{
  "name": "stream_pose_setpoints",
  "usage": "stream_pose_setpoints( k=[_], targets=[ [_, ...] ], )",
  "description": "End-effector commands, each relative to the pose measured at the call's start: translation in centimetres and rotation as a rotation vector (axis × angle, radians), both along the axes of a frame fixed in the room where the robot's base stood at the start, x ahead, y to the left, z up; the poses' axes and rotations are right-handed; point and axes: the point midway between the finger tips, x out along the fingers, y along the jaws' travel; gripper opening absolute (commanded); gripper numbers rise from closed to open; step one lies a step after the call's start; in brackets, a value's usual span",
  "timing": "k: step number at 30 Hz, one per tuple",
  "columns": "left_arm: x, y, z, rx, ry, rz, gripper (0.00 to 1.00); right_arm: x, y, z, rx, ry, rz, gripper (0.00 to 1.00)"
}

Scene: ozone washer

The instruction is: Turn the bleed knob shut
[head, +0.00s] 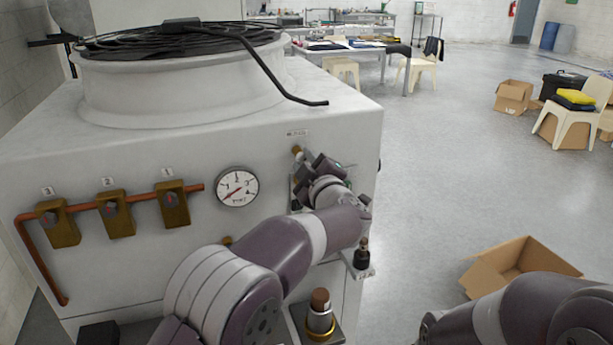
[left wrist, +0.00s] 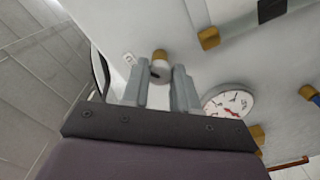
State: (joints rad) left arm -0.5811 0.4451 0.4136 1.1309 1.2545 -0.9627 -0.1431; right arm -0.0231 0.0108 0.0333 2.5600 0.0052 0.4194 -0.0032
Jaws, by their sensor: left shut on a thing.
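The bleed knob (left wrist: 160,73) is a small grey cylinder on a brass stem on the white washer's front panel. In the head view only its brass part (head: 297,151) shows, just below a small label; my gripper hides the rest. My left gripper (head: 308,163) reaches up to the panel from the lower right of the knob. In the left wrist view, my left gripper's two grey fingers (left wrist: 163,88) stand on either side of the knob, shut on it. My right gripper is outside both views; only part of its arm shows at the lower right.
A round dial gauge (head: 238,187) sits left of the knob. Three brass valves (head: 117,213) line a copper pipe further left. A small bottle (head: 362,254) stands below right. An open cardboard box (head: 520,268) lies on the floor.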

Motion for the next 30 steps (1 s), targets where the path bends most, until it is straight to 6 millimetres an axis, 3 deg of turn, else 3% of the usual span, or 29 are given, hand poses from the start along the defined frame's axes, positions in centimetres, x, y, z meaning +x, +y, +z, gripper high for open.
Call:
stream_pose_setpoints(
  k=[1,15,30],
  targets=[
    [0.0,0.0,-0.6,-0.04,-0.013,0.0,0.0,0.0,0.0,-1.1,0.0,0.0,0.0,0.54],
    [0.0,0.0,-0.6,-0.464,-0.149,0.002,0.0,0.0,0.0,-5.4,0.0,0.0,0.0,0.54],
    [0.0,0.0,-0.6,-0.801,-0.255,0.005,0.0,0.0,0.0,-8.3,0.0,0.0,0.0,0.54]
  ],
)
